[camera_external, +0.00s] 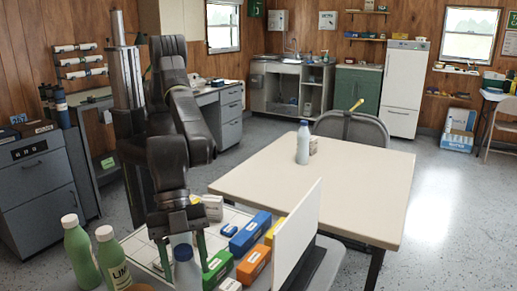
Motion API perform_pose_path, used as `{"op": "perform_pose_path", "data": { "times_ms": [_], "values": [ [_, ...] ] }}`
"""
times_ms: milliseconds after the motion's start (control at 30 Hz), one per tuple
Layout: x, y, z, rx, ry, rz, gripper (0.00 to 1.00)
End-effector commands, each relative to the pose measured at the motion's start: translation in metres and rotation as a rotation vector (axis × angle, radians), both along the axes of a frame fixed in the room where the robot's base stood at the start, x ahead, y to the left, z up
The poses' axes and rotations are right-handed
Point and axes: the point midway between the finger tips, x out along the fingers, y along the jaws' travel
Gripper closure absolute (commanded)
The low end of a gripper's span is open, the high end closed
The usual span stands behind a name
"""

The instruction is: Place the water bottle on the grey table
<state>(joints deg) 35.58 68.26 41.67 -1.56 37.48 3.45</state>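A pale bottle with a dark blue cap (187,275) stands in the foreground, cut off by the bottom edge. Another pale bottle with a grey-blue cap (303,145) stands upright on the large table. No label marks either one as water. The large table (350,185) has a cream to light grey top. My gripper (184,262) points down over the foreground worktop, its two green fingers apart. The blue-capped bottle shows between and in front of the fingers, with a pale shape behind its cap. I see no finger contact; depth is hard to judge.
Two green bottles (82,252) stand at the lower left. Blue, orange and green boxes (250,232) crowd the worktop on the right. A white upright panel (298,235) separates them from the large table. A chair (352,128) stands behind that table, whose top is mostly clear.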

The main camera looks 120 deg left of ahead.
Motion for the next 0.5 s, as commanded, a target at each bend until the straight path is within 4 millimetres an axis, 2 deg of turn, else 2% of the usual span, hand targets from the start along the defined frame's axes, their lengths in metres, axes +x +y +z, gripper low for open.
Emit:
{"op": "perform_pose_path", "data": {
  "times_ms": [267, 500],
  "values": [
    [-0.002, 0.002, 0.007, -0.001, -0.001, 0.000, 0.48],
    [-0.017, 0.013, 0.036, -0.001, -0.002, 0.000, 0.48]
  ]
}}
